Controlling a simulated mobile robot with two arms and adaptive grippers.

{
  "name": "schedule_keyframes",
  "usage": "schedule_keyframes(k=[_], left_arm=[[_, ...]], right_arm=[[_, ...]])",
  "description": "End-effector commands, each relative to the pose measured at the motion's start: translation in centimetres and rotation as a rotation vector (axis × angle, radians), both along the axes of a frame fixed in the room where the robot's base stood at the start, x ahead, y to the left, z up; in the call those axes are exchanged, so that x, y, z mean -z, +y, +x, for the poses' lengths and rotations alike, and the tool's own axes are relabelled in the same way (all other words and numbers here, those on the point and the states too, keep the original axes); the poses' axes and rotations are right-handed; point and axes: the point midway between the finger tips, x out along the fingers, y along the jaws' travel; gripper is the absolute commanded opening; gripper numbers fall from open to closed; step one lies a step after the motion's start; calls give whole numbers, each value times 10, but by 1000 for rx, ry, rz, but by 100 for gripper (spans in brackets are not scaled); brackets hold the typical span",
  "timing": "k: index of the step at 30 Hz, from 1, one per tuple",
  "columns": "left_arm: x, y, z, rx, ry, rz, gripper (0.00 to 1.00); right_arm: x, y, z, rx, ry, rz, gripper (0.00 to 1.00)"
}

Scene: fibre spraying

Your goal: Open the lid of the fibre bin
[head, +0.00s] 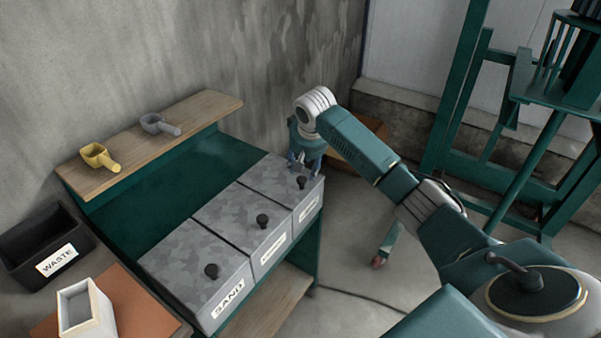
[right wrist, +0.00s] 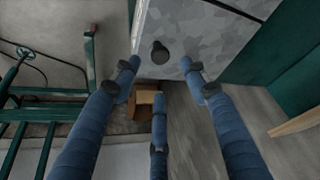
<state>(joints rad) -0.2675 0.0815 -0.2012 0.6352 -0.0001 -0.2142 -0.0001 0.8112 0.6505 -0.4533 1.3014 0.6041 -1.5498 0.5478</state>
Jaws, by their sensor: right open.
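Three grey mottled bins with closed lids stand in a row in the head view. The far bin (head: 268,178) has a black knob (head: 301,182) on its lid; its label is too small to read, so I cannot confirm it is the fibre bin. My right gripper (head: 306,164) is over the far end of this lid, close to the knob. In the right wrist view its blue fingers (right wrist: 160,88) are spread and empty. The knob (right wrist: 160,52) shows on the lid just beyond the fingertips, with no clear contact. My left gripper is out of view.
The sand bin (head: 190,265) and middle bin (head: 237,220) stand nearer, each with a knob. A wooden shelf (head: 150,150) behind holds a yellow scoop (head: 98,157) and a grey scoop (head: 158,124). A black waste box (head: 40,243) stands left. A teal frame (head: 455,100) stands right.

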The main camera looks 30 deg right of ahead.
Motion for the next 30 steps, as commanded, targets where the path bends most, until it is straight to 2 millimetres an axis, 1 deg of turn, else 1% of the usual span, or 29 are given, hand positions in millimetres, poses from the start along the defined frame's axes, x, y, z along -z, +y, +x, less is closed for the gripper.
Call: schedule_keyframes(k=[1, 2, 3, 6, 8, 9, 11, 15, 18, 20, 23, 24, 26, 27, 29, 30], left_arm=[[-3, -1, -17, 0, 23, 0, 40], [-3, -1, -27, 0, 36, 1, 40], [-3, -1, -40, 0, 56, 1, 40], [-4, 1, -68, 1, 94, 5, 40], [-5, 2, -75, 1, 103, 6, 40], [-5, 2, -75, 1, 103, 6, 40], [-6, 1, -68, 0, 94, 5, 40], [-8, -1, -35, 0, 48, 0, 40], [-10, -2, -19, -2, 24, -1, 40], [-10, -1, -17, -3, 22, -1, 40], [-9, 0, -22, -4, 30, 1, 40], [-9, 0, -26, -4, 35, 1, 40], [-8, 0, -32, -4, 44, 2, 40], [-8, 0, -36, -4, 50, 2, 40], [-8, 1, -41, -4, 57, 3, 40], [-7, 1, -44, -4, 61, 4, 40]], right_arm=[[9, -1, 3, 1, 5, 1, 44], [15, -2, 5, 2, 5, 1, 44], [23, -3, 8, 2, 5, 1, 44], [40, -5, 14, 0, 4, 1, 44], [48, -7, 18, 1, 3, 2, 44], [52, -8, 20, 1, 2, 1, 44], [58, -8, 23, 0, 1, 1, 44], [65, -9, 26, -1, -1, 0, 44], [67, -10, 26, -2, -2, -1, 44], [67, -10, 26, -2, -2, -1, 44], [67, -10, 26, -2, -2, -1, 44], [67, -10, 26, -2, -1, -1, 42], [67, -10, 26, -2, -1, -1, 30], [67, -10, 26, -2, -2, -1, 22], [67, -10, 26, -2, -2, -1, 10], [67, -10, 26, -2, -2, -1, 3]])
